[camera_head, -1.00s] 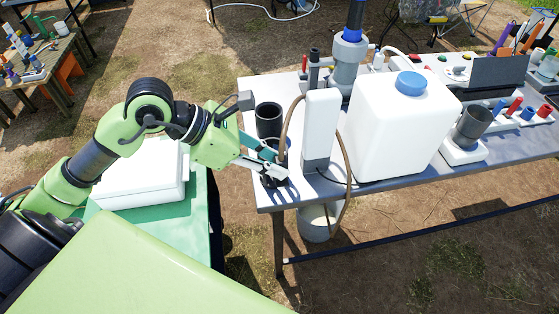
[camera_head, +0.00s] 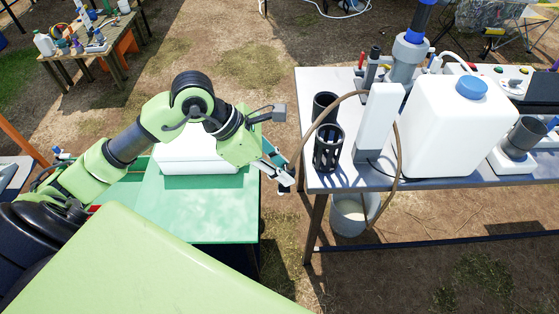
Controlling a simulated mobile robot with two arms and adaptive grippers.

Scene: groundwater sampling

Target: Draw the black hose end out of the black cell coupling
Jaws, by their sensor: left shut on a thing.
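My left gripper (camera_head: 285,178) is shut on the black hose end, which is mostly hidden between the fingers. It hangs over the gap between the green table and the grey table, left of the grey table's edge. A brown hose (camera_head: 318,122) arcs from the gripper up and right toward the white upright box (camera_head: 378,122). A black slotted holder (camera_head: 328,150) stands upright near the grey table's left edge, apart from the gripper. I cannot make out the black cell coupling for certain. My right gripper is out of view.
A plain black cup (camera_head: 325,105) stands behind the slotted holder. A white canister with a blue cap (camera_head: 455,125) stands right of the box. A bucket (camera_head: 352,213) sits under the grey table (camera_head: 440,180). A white case (camera_head: 195,155) rests on the green table (camera_head: 200,205).

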